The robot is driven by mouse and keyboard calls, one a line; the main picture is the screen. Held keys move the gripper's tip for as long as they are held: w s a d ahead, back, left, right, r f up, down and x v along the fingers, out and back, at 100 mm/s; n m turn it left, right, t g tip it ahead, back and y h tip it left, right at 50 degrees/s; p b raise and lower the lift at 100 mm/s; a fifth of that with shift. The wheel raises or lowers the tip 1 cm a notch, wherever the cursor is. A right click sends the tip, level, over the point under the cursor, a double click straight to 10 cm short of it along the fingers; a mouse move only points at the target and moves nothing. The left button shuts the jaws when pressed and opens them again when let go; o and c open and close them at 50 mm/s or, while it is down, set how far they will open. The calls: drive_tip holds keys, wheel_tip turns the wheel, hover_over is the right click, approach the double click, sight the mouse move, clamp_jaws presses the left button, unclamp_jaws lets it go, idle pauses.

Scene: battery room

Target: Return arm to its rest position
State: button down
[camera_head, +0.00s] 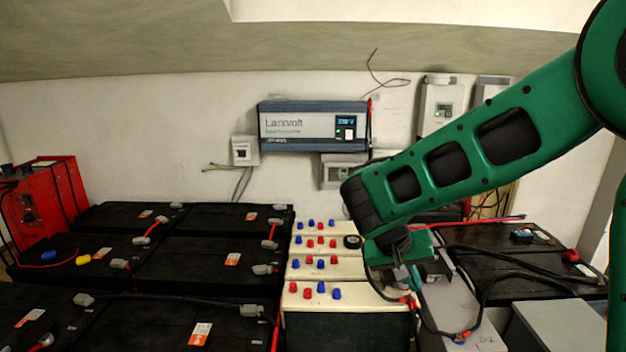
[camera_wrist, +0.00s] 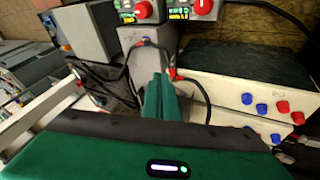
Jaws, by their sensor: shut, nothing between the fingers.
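My green arm (camera_head: 470,150) reaches in from the right in the head view and bends down at its dark wrist joint. My gripper (camera_wrist: 160,82) points forward in the wrist view with its green fingers together and nothing between them. In the head view the hand is over the right side of the white-topped batteries (camera_head: 345,299), near a grey box; its fingertips are hard to make out there. In the wrist view the white battery front with blue and red caps (camera_wrist: 229,89) is to the right of the fingers.
Black batteries (camera_head: 190,265) fill the left, with a red charger (camera_head: 45,200) behind. A Lanvolt inverter (camera_head: 310,128) hangs on the wall. Black cables (camera_head: 515,258) loop near the hand at right. Grey boxes (camera_wrist: 78,35) and red knobs (camera_wrist: 143,9) show in the wrist view.

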drive_tip(key=s+d+r+m+g+y, duration=0.2)
drive_tip(key=s+d+r+m+g, duration=0.1)
drive_tip(key=s+d, duration=1.15)
drive_tip(key=s+d+m+y, duration=0.1)
drive_tip(key=s+d+y, duration=0.2)
drive_tip(key=s, duration=1.1)
drive_tip(key=shift+d+f+y, duration=0.25)
drive_tip(key=shift+d+y, duration=0.05)
drive_tip(key=shift+d, duration=0.25)
